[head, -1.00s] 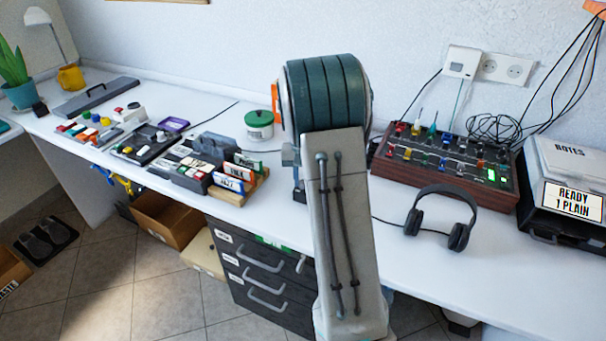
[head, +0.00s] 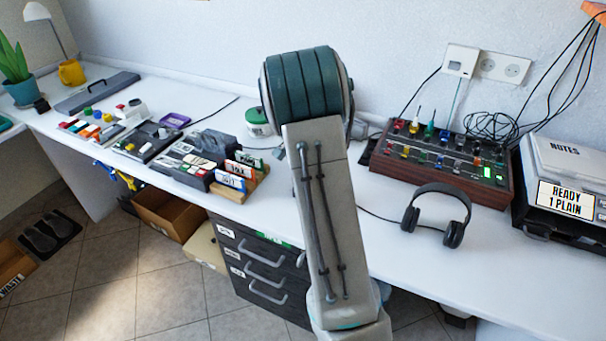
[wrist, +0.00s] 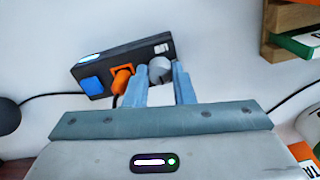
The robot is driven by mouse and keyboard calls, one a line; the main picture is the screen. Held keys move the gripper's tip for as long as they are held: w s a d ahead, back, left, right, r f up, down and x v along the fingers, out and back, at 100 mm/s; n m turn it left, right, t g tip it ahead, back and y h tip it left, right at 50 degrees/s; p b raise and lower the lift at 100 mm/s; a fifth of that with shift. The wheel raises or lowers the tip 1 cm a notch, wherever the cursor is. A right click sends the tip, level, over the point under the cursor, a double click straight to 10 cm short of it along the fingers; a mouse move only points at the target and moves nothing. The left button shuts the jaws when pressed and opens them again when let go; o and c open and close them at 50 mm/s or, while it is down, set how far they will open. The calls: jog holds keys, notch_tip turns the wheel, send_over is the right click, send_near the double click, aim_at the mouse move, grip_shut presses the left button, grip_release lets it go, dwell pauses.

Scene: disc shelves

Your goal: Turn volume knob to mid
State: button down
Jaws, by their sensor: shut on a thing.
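A small black box (wrist: 97,76) lies on the white surface in the wrist view. It has a blue square, an orange plug and a round grey knob (wrist: 160,69) at its right end. My gripper (wrist: 159,78) has one finger on each side of the knob and is shut on it. The lower part of the knob sits between the fingers, and I cannot read any pointer or scale on it. In the head view my own arm hides the gripper, the box and the knob.
An orange plug (wrist: 123,80) sits close to the left finger. Wooden shelving (wrist: 291,15) is at the upper right of the wrist view. On the desk, headphones (head: 437,212) and a mixer (head: 443,160) are right of my arm; a green-lidded jar (head: 257,119) is just left.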

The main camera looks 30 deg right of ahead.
dwell(0.4)
jog(key=c, duration=1.2)
grip_release()
